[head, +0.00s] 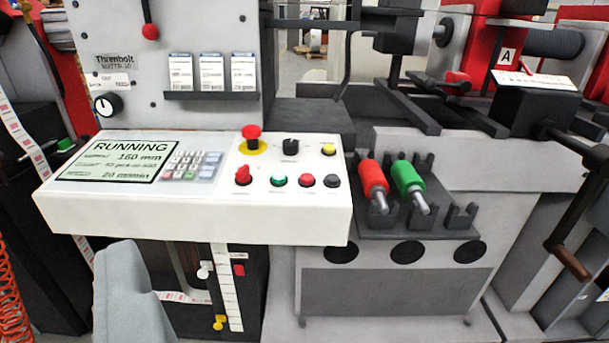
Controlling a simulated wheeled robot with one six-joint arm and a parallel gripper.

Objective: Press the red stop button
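The white sloped control panel (190,215) fills the left middle of the head view. A small round red button (306,180) sits in its lower row, between a green button (279,180) and a dark button (332,181). A red knob (243,175) is at the left end of that row. A larger red mushroom button (252,133) on a yellow ring stands above it. I cannot read the labels by the buttons. The display (118,160) reads RUNNING. I cannot make out my gripper in this view.
A black knob (290,147) and a yellow button (328,149) share the panel's upper row. Red (373,179) and green (408,177) handled tools rest in a rack right of the panel. A pale grey rounded shape (128,295) stands below the panel. Space above the buttons looks clear.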

